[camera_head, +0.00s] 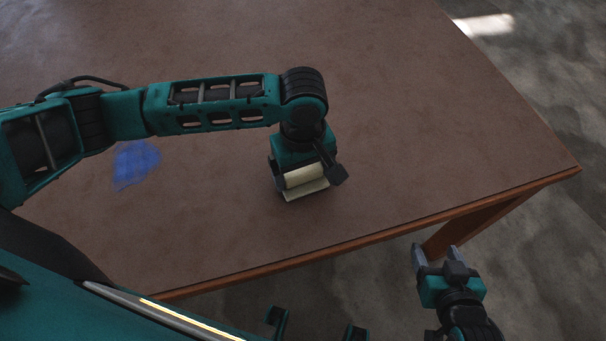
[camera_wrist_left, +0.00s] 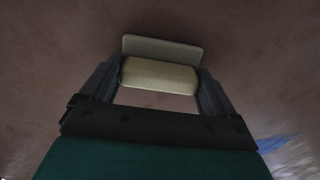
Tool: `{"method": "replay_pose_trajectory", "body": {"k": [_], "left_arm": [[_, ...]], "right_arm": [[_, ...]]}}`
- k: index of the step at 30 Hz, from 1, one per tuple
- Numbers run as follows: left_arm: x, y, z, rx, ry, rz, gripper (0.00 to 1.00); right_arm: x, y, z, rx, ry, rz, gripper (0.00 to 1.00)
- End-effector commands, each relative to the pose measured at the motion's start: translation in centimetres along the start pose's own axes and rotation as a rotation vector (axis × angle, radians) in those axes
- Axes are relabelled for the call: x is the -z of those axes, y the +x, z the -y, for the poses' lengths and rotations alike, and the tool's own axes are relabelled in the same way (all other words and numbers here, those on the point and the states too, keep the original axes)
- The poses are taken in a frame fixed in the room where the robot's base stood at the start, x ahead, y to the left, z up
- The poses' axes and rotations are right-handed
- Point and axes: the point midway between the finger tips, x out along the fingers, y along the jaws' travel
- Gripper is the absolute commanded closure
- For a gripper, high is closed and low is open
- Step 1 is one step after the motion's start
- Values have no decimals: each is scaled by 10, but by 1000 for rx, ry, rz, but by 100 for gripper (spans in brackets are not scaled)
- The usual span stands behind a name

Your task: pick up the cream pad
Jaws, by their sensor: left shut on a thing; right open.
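The cream pad (camera_head: 304,177) is at my left gripper (camera_head: 309,179), over the brown table near its front edge. In the left wrist view the pad (camera_wrist_left: 160,75) sits between the two dark fingers of the left gripper (camera_wrist_left: 158,84), which is shut on it. A second cream face (camera_wrist_left: 162,49) shows just beyond it; I cannot tell whether it is part of the same pad. Whether the pad touches the table is unclear. My right gripper (camera_head: 438,257) is open and empty, beyond the table's front edge at the lower right.
The brown table (camera_head: 420,120) is mostly clear. A translucent blue thing (camera_head: 137,164) lies on it at the left, and blue also shows in the left wrist view (camera_wrist_left: 290,155). The table's right corner and leg are near my right arm. Grey floor lies beyond.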

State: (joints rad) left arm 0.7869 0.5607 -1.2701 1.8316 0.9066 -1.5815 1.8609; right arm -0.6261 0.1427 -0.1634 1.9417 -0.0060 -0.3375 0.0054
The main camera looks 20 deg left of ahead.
Motion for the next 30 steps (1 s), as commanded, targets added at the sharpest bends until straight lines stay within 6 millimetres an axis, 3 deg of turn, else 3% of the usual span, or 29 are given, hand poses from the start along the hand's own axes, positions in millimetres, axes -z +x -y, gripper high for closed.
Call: {"method": "replay_pose_trajectory", "body": {"k": [10,16,20,30], "left_arm": [[0,-3,0,-1,0,0,41],[0,-20,-1,-3,0,-1,41],[0,-46,-1,-4,1,-1,41],[0,-136,-1,-5,2,-1,41]], "right_arm": [[2,0,0,-1,0,-3,35],[6,-3,0,-1,0,-3,35],[12,-7,-1,-1,-1,-4,35],[30,-19,-1,-1,-1,-4,35]]}}
